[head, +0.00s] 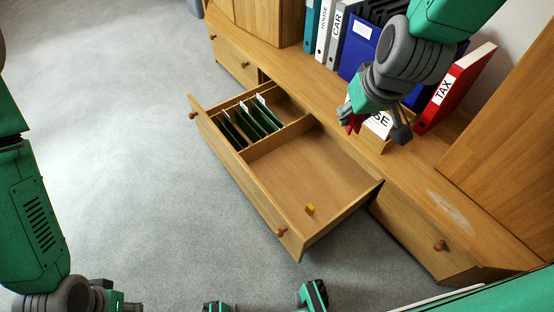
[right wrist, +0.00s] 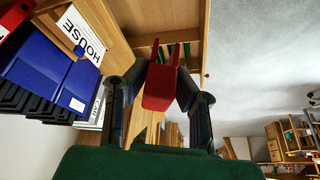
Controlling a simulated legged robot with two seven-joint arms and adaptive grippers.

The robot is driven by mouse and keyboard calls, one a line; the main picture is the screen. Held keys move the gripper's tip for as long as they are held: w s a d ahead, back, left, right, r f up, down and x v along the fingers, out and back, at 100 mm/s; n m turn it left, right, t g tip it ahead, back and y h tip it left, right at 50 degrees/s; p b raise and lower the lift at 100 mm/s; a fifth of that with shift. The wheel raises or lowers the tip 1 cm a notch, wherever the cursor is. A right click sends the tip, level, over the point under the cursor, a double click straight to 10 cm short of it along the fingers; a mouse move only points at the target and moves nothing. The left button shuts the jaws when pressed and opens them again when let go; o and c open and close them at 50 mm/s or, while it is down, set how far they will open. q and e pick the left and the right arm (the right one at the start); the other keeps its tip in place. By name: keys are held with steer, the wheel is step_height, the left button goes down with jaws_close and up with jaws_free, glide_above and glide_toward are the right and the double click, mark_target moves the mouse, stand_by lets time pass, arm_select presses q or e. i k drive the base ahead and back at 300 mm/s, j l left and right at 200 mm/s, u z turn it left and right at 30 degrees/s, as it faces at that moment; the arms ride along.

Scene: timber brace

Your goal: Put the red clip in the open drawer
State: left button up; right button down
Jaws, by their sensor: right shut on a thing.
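The red clip (head: 351,122) is held in my right gripper (head: 374,126), above the cabinet top and beyond the right back part of the drawer. In the right wrist view the red clip (right wrist: 162,88) sits between the two dark fingers, which are shut on it. The open drawer (head: 335,205) is pulled out from the low wooden cabinet. Its right compartment is mostly bare, with a small yellow thing (head: 310,209) on its floor.
Green hanging files (head: 250,122) fill the drawer's left compartment. Binders stand on the cabinet top, including a red TAX binder (head: 453,88) and a white CAR binder (head: 338,38). A wooden panel (head: 510,150) rises at the right. Grey carpet (head: 130,130) lies clear at the left.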

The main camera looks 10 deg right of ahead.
mark_target(289, 189)
steer(key=i+j+z, duration=0.1)
steer(key=i+j, duration=0.75)
steer(key=j, duration=0.15)
